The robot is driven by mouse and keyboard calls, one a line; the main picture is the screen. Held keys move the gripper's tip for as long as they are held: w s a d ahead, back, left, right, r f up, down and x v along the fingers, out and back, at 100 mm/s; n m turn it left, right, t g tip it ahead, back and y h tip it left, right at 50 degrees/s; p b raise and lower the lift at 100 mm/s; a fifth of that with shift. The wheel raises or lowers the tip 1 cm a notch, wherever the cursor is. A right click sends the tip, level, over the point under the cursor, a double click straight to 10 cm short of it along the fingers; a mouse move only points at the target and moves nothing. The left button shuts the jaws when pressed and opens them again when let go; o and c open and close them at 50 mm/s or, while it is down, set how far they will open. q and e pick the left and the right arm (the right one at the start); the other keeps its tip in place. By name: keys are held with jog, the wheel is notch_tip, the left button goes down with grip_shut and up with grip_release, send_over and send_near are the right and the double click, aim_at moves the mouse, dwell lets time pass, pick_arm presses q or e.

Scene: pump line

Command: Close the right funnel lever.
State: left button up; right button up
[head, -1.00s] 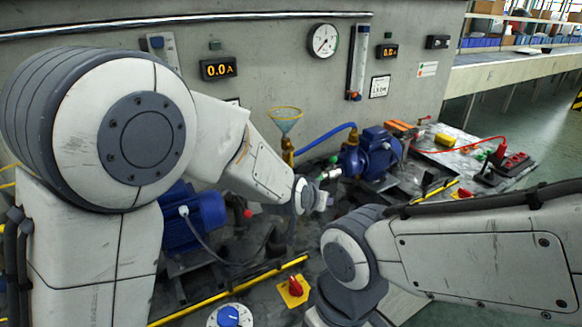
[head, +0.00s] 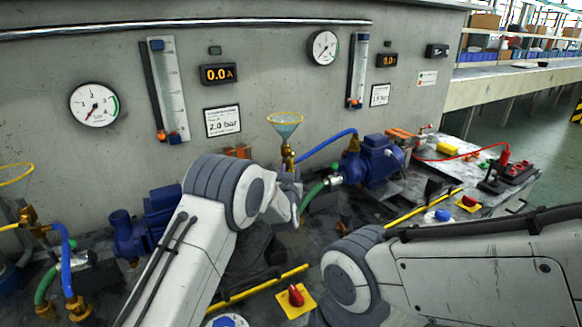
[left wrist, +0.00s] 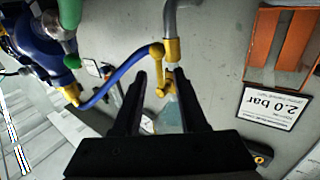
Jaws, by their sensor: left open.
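The right funnel (head: 285,124), clear with a yellow rim, stands on a brass valve (head: 287,157) at the middle of the head view. In the left wrist view, which is upside down, the brass valve (left wrist: 171,50) hangs from a grey pipe. My left gripper (left wrist: 162,78) is open around the valve area. My right gripper is out of view.
A blue hose (head: 325,146) runs from the valve toward the blue pump (head: 375,158) on the right. A green hose (head: 312,193) passes close to my left gripper. The left funnel (head: 14,174) stands far left. The wall behind carries gauges and a 2.0 bar sign (head: 222,121).

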aim_at(291, 164)
pick_arm(q)
jog(key=shift+w+d, duration=0.1)
jog(key=shift+w, duration=1)
grip_shut()
dwell(0.8)
